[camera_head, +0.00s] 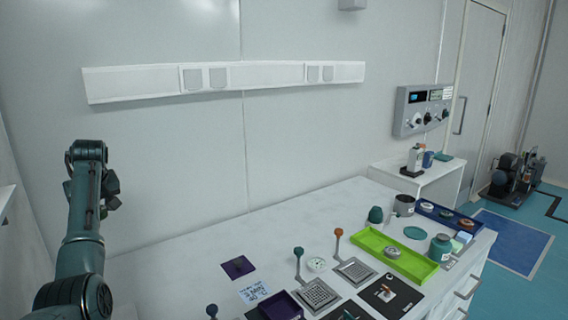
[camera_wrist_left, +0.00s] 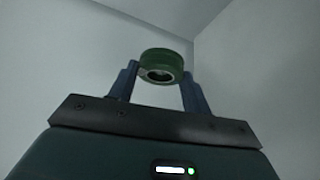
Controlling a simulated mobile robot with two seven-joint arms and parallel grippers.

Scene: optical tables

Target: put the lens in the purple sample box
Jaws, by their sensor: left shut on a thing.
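My left gripper (camera_wrist_left: 160,88) is shut on a short green ring-shaped piece (camera_wrist_left: 161,66) with a dark round opening, which looks like the lens in its mount. The ring sits between the two fingertips. In the head view my left gripper (camera_head: 111,190) is raised at the left, in front of the wall and apart from the table; the held ring cannot be made out there. The purple sample box (camera_head: 281,305) is an open box at the bottom of the head view, partly cut off by the edge. My right gripper is not in view.
On the white table (camera_head: 330,208) are a lime green tray (camera_head: 398,263), a blue tray (camera_head: 452,222), a flat dark purple square (camera_head: 238,267), a note card (camera_head: 254,292), perforated plates and knobbed posts. The table's back left is clear.

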